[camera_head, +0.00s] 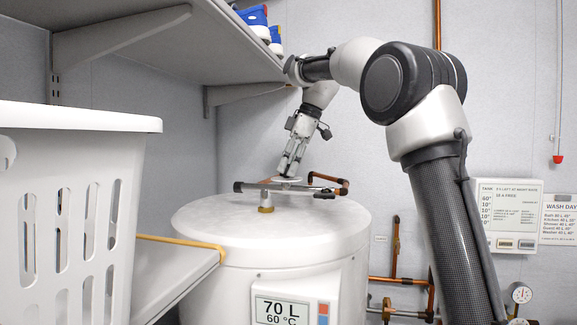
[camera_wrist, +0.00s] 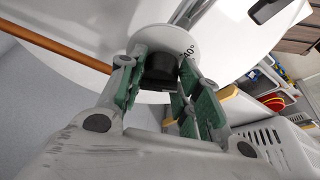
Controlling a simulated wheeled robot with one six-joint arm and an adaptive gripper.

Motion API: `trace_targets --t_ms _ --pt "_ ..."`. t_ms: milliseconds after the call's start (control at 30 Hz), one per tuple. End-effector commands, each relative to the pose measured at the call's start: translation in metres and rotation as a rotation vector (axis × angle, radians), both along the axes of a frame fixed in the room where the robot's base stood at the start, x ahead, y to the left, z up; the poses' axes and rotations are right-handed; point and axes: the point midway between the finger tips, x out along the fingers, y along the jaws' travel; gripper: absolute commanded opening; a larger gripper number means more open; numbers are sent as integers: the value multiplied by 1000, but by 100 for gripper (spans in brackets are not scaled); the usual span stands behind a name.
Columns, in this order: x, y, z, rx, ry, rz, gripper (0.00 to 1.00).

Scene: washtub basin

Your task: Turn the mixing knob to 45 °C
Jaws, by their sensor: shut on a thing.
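The mixing knob (camera_wrist: 160,70) is a dark round knob between the green-padded fingers of my gripper (camera_wrist: 162,82) in the wrist view. My gripper is shut on it. A white dial disc (camera_wrist: 160,38) lies behind the knob, with a "40°" mark showing at its right side. Other marks and any pointer are hidden or too small to read. In the head view my gripper (camera_head: 289,174) reaches down onto the mixing valve (camera_head: 265,187) on top of the white tank (camera_head: 270,218); the knob is hidden there by the fingers.
Copper pipe (camera_head: 330,179) runs beside the valve. The tank display (camera_head: 281,312) reads 70 L, 60 °C. A grey shelf (camera_head: 150,45) overhangs at upper left, with blue shoes (camera_head: 256,15) on it. A white basket (camera_head: 65,215) fills the left. Notices (camera_head: 512,210) hang at right.

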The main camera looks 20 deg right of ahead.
Motion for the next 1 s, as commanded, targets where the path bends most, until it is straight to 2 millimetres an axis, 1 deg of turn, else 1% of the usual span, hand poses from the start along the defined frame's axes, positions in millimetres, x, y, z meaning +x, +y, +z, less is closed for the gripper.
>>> trace_targets --t_ms 300,333,433,467,800,867,967,1000 --pt "0 -1 0 -1 -2 -1 10" --pt "0 -1 0 -1 -2 -1 36" --pt "0 -1 0 -1 -2 -1 54" --pt "0 0 0 -1 -1 0 55" --pt "0 -1 2 0 -1 0 55" --pt "0 -3 7 0 -1 -2 55" --pt "-1 -9 22 0 -4 -3 55" --pt "-2 -12 29 -1 -3 -2 55"
